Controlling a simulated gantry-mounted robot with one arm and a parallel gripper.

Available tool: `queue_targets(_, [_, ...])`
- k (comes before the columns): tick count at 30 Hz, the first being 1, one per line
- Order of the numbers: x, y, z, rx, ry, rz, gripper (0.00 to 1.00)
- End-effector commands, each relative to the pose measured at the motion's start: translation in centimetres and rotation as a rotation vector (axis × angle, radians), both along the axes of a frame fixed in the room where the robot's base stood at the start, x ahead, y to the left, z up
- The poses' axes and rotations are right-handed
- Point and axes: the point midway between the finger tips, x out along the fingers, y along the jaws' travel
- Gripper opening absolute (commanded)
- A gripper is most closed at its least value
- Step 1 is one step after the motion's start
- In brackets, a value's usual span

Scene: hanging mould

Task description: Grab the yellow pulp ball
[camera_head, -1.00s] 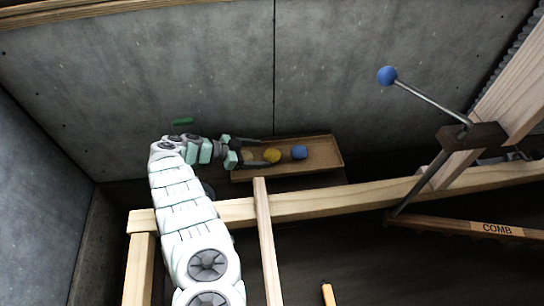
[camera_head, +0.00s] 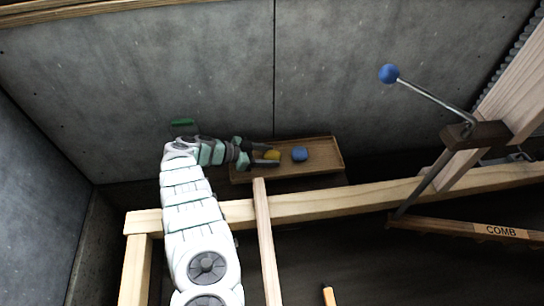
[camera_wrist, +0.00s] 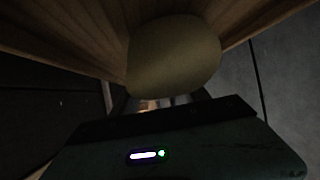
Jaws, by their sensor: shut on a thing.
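The yellow pulp ball (camera_head: 272,154) sits at the left part of a shallow brown tray (camera_head: 325,167). My gripper (camera_head: 270,156) reaches in from the left and is shut on the ball, with a finger on either side of it. The fingers hide part of the ball in the head view. In the wrist view the ball (camera_wrist: 175,57) fills the space right in front of my gripper, dim and large. I cannot tell whether the ball still touches the tray floor.
A blue-knobbed lever (camera_head: 389,73) stands at the right. A grey wall is close behind.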

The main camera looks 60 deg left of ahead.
Motion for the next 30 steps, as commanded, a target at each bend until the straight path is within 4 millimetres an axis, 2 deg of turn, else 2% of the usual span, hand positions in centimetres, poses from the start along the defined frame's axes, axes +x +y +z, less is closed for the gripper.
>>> queue_targets(2, [0.0,0.0,0.0,0.000,0.000,0.000,0.32])
queue_targets(10, [0.0,0.0,0.0,0.000,0.000,0.000,0.10])
queue_targets(19, [0.0,0.0,0.3,0.000,0.000,0.000,0.09])
queue_targets(23, [0.2,0.0,1.7,0.001,0.000,-0.002,0.09])
queue_targets(30, [0.2,-0.1,6.5,0.000,-0.002,-0.002,0.09])
